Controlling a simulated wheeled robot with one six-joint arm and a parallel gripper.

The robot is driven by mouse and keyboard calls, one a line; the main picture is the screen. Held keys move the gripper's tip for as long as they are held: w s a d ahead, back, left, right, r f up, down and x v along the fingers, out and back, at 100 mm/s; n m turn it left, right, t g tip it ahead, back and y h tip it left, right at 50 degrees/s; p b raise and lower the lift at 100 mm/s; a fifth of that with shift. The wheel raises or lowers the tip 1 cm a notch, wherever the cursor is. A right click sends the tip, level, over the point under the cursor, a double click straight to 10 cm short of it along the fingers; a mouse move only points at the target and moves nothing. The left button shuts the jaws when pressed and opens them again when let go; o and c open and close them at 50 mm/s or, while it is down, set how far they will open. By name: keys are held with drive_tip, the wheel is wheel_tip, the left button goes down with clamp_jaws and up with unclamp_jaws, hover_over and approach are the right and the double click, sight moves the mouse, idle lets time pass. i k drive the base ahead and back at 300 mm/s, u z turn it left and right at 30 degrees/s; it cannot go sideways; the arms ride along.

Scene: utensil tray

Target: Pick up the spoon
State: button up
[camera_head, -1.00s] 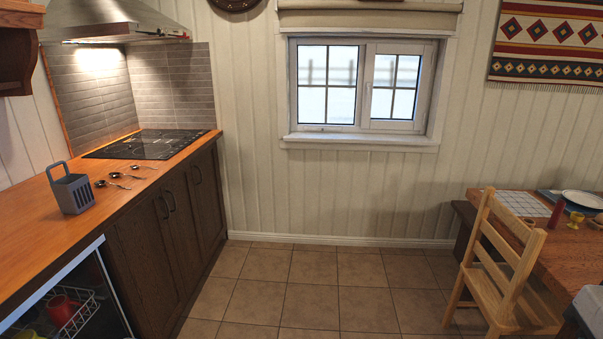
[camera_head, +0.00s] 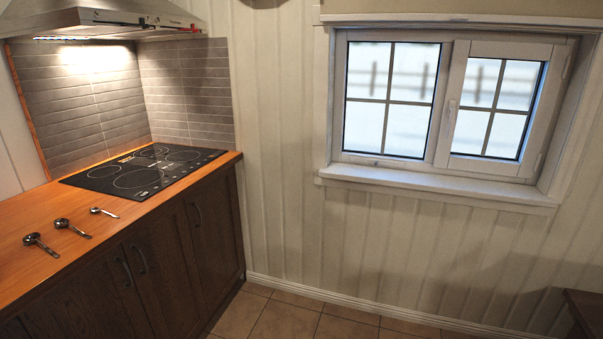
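Three metal spoon-like utensils lie apart in a row on the orange wooden counter (camera_head: 22,206) at the left. The nearest spoon (camera_head: 40,243) is large and dark, close to the left edge of the view. The middle spoon (camera_head: 70,227) lies a little farther back. The farthest spoon (camera_head: 103,212) looks smallest and lies near the cooktop. I cannot tell which one the task means. My gripper is not in view.
A black cooktop (camera_head: 145,168) is set in the counter behind the spoons, under a metal range hood (camera_head: 110,18). Dark cabinets (camera_head: 150,270) form the counter's front. Tiled floor (camera_head: 285,318) lies open ahead, below a window (camera_head: 440,105). A dark bench corner (camera_head: 585,308) shows at lower right.

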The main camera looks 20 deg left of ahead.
sight(62, 221)
drive_tip(key=i, duration=1.15)
drive_tip(key=u, duration=1.25)
drive_tip(key=i, duration=1.15)
drive_tip(key=u, duration=1.95)
